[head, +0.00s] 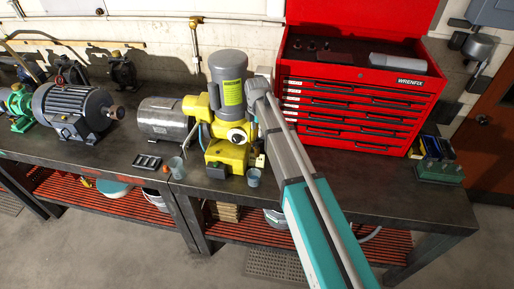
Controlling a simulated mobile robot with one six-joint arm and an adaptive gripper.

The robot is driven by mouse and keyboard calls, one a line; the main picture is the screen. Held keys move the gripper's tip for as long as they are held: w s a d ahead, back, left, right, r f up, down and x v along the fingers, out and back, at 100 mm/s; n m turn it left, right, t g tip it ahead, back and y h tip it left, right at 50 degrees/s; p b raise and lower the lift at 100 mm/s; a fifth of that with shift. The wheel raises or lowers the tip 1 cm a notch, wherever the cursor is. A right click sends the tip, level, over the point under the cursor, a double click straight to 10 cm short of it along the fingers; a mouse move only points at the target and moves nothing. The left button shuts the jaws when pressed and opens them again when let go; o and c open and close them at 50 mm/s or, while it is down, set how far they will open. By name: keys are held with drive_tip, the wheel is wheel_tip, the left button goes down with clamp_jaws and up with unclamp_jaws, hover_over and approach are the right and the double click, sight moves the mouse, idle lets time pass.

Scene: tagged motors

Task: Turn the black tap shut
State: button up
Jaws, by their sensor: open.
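I cannot make out a black tap for certain in the head view. A yellow machine (224,152) with an upright grey motor (229,84) stands on the dark workbench. A round white face with a dark centre (237,137) shows on its front. My grey and teal arm reaches up from the lower right to the right side of this machine. It covers part of the bench and the machine's right edge. My gripper is hidden behind my arm links, so its fingers and any contact cannot be seen.
A red tool chest (352,108) stands to the right. A silver motor (163,118) is left of the yellow machine, and a dark blue-grey motor (72,112) is further left. Small cups (253,177) (177,167) and a black tray (147,162) lie near the front edge.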

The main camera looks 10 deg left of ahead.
sight(257, 144)
drive_tip(key=shift+f+b, duration=3.85)
drive_tip(key=shift+f, duration=0.3)
drive_tip(key=shift+c, duration=0.2)
clamp_jaws()
